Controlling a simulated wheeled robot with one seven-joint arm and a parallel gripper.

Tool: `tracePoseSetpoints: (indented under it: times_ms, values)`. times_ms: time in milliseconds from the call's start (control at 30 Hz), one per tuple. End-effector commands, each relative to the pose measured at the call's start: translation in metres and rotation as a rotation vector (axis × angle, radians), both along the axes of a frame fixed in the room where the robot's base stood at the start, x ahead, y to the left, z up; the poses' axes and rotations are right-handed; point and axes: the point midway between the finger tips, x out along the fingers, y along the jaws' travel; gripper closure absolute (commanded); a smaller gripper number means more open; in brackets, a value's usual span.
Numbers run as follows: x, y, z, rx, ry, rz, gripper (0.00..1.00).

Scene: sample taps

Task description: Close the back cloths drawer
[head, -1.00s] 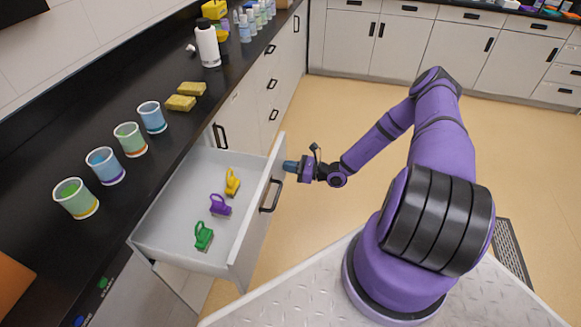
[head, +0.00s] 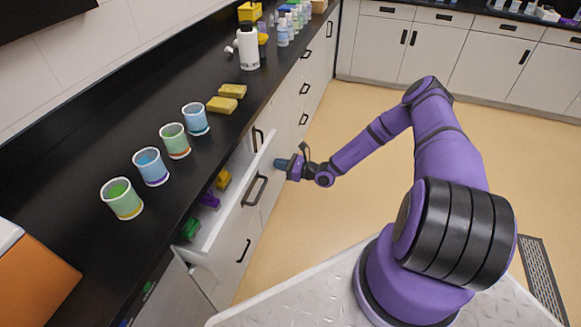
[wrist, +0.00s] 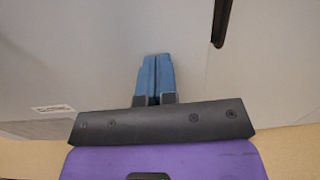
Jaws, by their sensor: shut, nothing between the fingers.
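The white drawer (head: 238,200) under the black counter stands partly open in the head view. Its front panel carries a dark bar handle (head: 256,190). Inside it are a yellow item (head: 222,179), a purple item (head: 209,199) and a green item (head: 190,229), each partly hidden by the counter edge. My gripper (head: 279,163) is shut and empty, at the far end of the drawer front, close to its outer face; I cannot tell if it touches. In the wrist view the blue fingertips (wrist: 156,76) are together against a pale panel, with part of a dark handle (wrist: 222,22) at upper right.
On the black counter (head: 110,150) stand several cups (head: 122,198), yellow sponges (head: 222,104) and a white bottle (head: 248,48). More cabinets (head: 430,45) line the back wall. The tan floor (head: 340,110) beside my arm is clear.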

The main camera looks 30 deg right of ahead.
Motion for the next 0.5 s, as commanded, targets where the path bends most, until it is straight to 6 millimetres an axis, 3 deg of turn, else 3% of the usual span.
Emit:
tracePoseSetpoints:
  times_ms: [500]
  values:
    - [0.063,0.065,0.0,0.001,0.0,0.002,1.0]
